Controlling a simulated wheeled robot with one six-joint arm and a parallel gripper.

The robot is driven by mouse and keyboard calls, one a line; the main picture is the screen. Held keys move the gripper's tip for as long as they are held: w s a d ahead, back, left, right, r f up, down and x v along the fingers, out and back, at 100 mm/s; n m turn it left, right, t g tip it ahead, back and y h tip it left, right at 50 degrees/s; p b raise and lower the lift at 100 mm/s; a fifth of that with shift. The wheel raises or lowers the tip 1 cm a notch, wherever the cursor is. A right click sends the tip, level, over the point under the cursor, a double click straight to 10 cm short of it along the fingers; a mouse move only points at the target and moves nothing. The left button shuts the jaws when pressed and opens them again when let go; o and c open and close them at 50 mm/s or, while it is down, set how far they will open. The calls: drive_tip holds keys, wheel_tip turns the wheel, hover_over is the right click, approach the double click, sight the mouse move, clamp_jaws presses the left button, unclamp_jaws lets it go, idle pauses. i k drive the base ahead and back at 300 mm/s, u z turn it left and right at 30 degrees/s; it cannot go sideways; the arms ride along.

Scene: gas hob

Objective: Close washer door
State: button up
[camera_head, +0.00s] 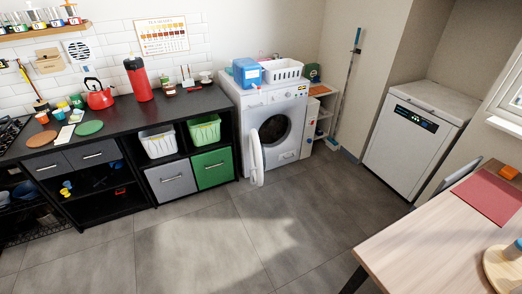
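The white front-loading washer (285,115) stands at the back middle, to the right of the black counter. Its round door (256,158) is swung wide open to the left and stands out from the front, seen nearly edge-on. The dark drum opening (273,131) shows to the right of the door. My gripper does not show in this view.
The grey tiled floor (240,235) in front of the washer is clear. The black counter (120,120) with baskets and drawers is on the left. A wooden table (420,245) fills the lower right. A white appliance (405,150) stands at the right wall. A blue box (247,72) and white basket (283,71) sit on the washer.

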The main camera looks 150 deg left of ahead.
sight(257, 169)
drive_tip(key=u, duration=0.05)
drive_tip(key=k, duration=0.3)
drive_tip(key=u, duration=5.2)
drive_tip(key=i, duration=2.6)
